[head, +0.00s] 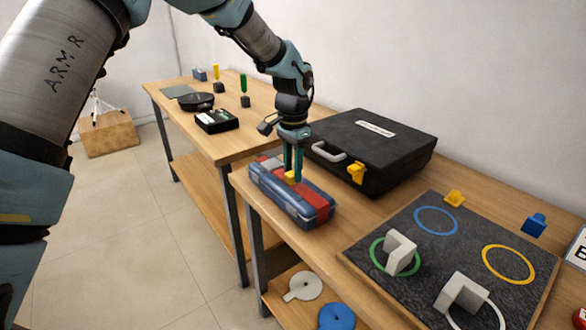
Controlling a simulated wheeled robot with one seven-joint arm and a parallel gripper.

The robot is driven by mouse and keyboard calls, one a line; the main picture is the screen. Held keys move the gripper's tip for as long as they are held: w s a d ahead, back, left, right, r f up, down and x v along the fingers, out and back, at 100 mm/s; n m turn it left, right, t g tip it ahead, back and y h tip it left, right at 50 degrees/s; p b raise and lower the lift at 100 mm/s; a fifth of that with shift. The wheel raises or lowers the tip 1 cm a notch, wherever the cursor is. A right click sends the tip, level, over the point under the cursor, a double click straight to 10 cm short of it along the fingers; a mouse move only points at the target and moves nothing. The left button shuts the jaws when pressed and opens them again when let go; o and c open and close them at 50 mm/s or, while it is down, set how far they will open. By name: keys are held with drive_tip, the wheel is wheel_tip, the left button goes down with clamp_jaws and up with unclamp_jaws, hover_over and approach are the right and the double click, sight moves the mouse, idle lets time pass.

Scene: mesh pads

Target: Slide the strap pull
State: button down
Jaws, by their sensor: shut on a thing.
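A blue-grey case (275,197) with a red strap (310,201) lies on the near bench, close to its left edge. A small yellow strap pull (290,176) sits on top of the case, by the red strap. My gripper (293,176) points straight down over the case, its teal fingers shut on the yellow pull. The fingers hide part of the pull and of the strap behind it.
A black hard case (385,130) with a grey handle and yellow latch stands close behind, to the right. A dark mat (440,215) with coloured rings and pale blocks lies at the right. The far bench (190,135) holds small items.

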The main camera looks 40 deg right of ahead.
drive_tip(key=shift+w, duration=0.1)
drive_tip(key=w, duration=0.3)
drive_tip(key=shift+w+d+r+p, duration=0.1)
drive_tip(key=shift+w+d+p, duration=0.1)
drive_tip(key=shift+w+p, duration=0.2)
drive_tip(key=c, duration=0.5)
unclamp_jaws()
wheel_tip(320, 180, up, 11)
drive_tip(key=shift+f+b, duration=0.15)
drive_tip(key=shift+b, duration=1.05)
